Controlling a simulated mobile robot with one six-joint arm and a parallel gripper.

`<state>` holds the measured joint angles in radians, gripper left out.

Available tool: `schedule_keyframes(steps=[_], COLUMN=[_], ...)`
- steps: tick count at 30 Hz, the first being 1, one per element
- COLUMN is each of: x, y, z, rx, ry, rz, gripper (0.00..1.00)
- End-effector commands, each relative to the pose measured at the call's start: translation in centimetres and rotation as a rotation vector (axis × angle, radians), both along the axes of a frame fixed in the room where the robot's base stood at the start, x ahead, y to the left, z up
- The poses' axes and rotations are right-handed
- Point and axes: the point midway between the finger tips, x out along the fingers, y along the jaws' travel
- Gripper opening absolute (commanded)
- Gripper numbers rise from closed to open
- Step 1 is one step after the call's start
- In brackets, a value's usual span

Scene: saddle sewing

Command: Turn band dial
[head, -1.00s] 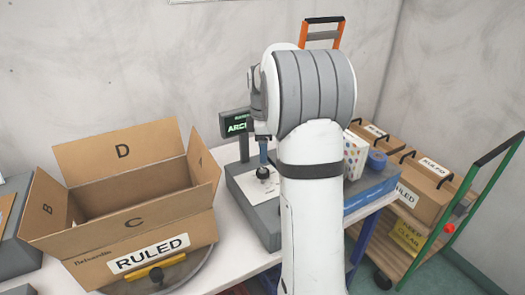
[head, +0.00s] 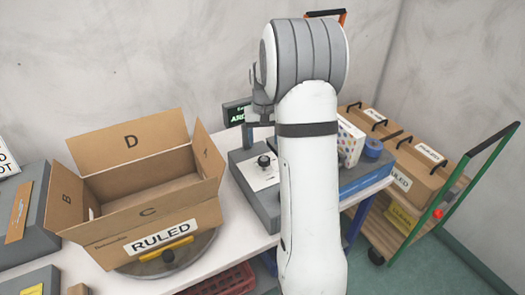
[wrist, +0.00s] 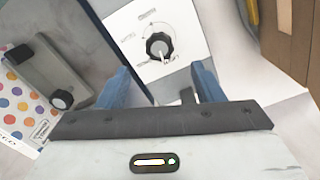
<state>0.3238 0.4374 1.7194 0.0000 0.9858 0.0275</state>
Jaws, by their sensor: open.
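The band dial (wrist: 160,46) is a black ribbed knob on a white plate (wrist: 132,28) with small markings around it. A pale line on the knob points toward the lower edge of the wrist view. In the head view the dial (head: 264,161) stands on the grey machine (head: 240,184), uncovered. My gripper (wrist: 162,84) is open, its two blue fingers spread. It is apart from the dial and holds nothing.
An open cardboard box (head: 150,211) labelled RULED sits on a round turntable (head: 190,250) at left. A small display (head: 237,114) stands behind the machine. A dotted box (head: 350,142) and blue tape roll (head: 373,147) lie at right. A cart (head: 425,215) with cartons stands beyond.

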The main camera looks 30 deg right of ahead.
Motion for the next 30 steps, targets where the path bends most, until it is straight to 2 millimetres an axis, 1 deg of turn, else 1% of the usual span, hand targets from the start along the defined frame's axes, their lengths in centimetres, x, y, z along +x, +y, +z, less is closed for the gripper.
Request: schedule_keyframes(steps=[2, 5, 8, 15, 18, 23, 30], x=[0.0, 0.0, -0.1, -0.1, 0.0, 0.0, 0.0], y=[0.0, -0.1, -0.1, -0.1, -0.1, -0.1, -0.1], z=[0.0, -0.7, -2.0, -5.8, -6.9, -7.8, -7.8], rx=[0.000, 0.000, 0.001, 0.001, 0.000, 0.000, 0.000], ry=[0.001, 0.001, 0.003, 0.003, 0.001, -0.001, -0.001], rz=[-0.042, -0.060, -0.060, -0.058, -0.058, -0.057, -0.057], gripper=[0.61, 0.61, 0.61, 0.61, 0.61, 0.61, 0.60])
